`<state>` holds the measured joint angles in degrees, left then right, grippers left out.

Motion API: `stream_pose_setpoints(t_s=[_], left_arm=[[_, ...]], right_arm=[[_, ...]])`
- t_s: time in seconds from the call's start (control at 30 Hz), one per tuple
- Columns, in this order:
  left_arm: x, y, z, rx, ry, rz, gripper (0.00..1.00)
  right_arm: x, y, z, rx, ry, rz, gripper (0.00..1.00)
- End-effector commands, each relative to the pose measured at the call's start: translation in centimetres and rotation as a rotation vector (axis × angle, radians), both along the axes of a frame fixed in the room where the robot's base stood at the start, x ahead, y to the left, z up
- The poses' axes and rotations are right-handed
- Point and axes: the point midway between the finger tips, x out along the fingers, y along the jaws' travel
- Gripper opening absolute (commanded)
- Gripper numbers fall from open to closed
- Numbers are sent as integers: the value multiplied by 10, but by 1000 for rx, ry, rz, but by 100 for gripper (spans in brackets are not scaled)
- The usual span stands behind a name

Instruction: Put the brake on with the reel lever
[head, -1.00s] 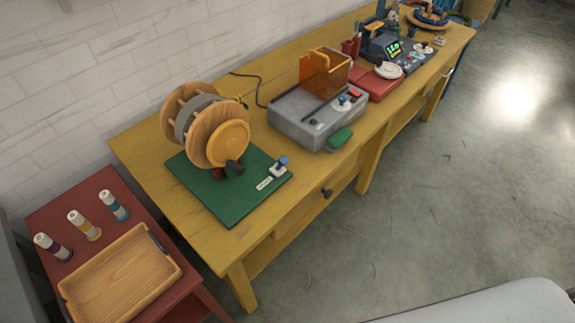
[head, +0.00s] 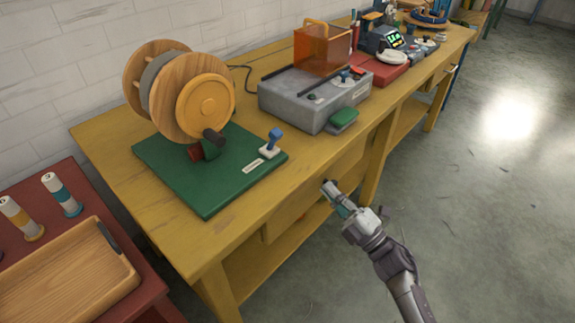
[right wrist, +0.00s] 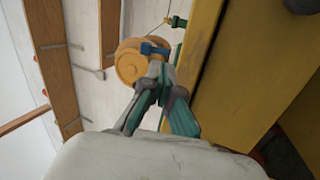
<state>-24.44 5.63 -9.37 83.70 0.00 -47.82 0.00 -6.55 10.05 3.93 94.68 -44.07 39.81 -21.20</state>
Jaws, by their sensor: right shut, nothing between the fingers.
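The reel (head: 165,90) has wooden flanges and a yellow front disc, and stands on a green base (head: 175,180) on the yellow workbench. The reel lever (head: 274,139) is blue, on a small white mount at the base's right front corner, with a label beside it. My right gripper (head: 328,187) is in front of the bench edge, apart from the lever, to its lower right. Its fingers are shut and empty. In the right wrist view the fingertips (right wrist: 158,68) overlap the blue lever (right wrist: 154,49) in line of sight, with the yellow disc (right wrist: 130,65) behind. My left gripper is not in view.
A grey machine (head: 315,98) with an orange guard stands right of the reel on the bench (head: 235,190). A red side table at lower left holds a wooden tray (head: 120,262) and spools. Open floor lies at right.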

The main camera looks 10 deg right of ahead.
Motion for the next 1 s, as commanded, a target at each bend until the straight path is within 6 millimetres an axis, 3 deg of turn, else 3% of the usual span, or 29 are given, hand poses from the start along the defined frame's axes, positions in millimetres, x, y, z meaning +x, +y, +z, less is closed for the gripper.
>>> stream_pose_setpoints(t_s=[0.2, 0.6, 0.77, 1.0], left_arm=[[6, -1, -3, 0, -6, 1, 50], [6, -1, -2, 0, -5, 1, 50], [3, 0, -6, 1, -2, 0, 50], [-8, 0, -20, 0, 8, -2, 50]], right_arm=[[-8, 8, 19, -82, -120, 34, 0], [-6, 10, 23, -82, -122, 35, 0], [7, 20, 31, -80, -124, 36, 0], [45, 47, 52, -79, -124, 36, 0]])
